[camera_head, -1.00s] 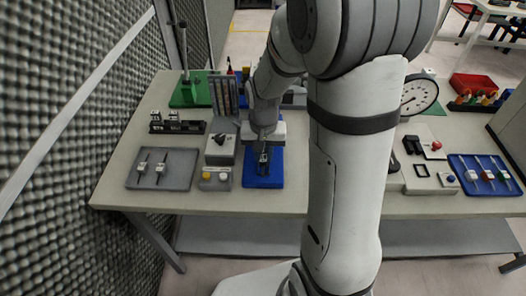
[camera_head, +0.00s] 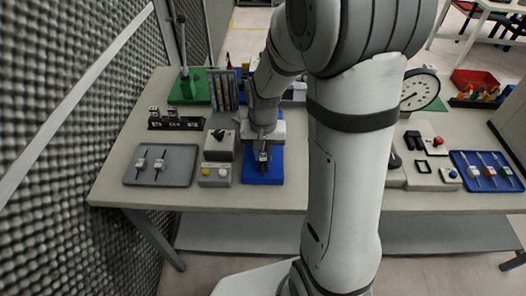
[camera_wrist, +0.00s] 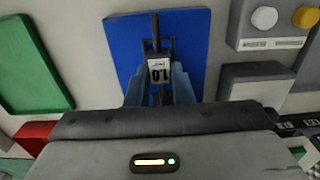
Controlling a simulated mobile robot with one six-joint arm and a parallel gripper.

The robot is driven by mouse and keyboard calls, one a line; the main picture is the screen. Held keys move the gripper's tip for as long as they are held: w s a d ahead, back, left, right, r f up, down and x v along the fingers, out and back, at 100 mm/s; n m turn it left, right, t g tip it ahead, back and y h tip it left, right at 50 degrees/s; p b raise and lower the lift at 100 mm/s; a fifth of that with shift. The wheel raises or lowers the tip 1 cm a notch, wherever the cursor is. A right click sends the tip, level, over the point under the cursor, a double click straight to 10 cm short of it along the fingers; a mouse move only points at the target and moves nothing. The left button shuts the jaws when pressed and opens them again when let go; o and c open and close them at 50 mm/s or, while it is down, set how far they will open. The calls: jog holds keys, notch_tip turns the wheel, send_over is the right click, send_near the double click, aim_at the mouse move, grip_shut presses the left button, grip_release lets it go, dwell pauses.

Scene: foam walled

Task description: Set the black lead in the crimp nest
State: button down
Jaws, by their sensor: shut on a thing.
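My gripper (camera_wrist: 160,88) is shut on a dark lead (camera_wrist: 156,31) with a white tag marked 1.0. In the wrist view the lead stands between the bluish fingers and runs up the picture, over a blue plate (camera_wrist: 195,35). In the head view my gripper (camera_head: 263,155) is over the same blue plate (camera_head: 262,178) at the front of the bench. I cannot tell whether the lead touches the plate. No part is clearly recognisable as the crimp nest; the gripper hides some of the plate.
A grey block with a black knob (camera_head: 219,147) and a box with yellow and white buttons (camera_head: 214,176) stand close left of the blue plate. A grey tray (camera_head: 134,180) holds two tagged leads. A blue tray (camera_head: 460,162) with several coloured leads is at right.

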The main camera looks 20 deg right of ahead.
jog(key=shift+f+b, duration=0.45)
jog(key=shift+f, duration=0.15)
jog(key=c, duration=1.2)
grip_release()
jog(key=shift+r, duration=0.15)
notch_tip(320, 180, up, 8)
jog(key=shift+f, duration=0.2)
jog(key=s+r+n+t, duration=0.1)
jog(key=s+r, duration=0.1)
jog(key=s, duration=0.2)
jog(key=s+r+n+t, duration=0.1)
jog(key=s+r, duration=0.1)
jog(key=s, duration=0.3)
jog(key=s+r+n, duration=0.1)
jog(key=s+r, duration=0.1)
jog(key=s, duration=0.3)
jog(key=shift+d+r+t, duration=0.3)
jog(key=shift+d+t, duration=0.05)
jog(key=shift+t, duration=0.05)
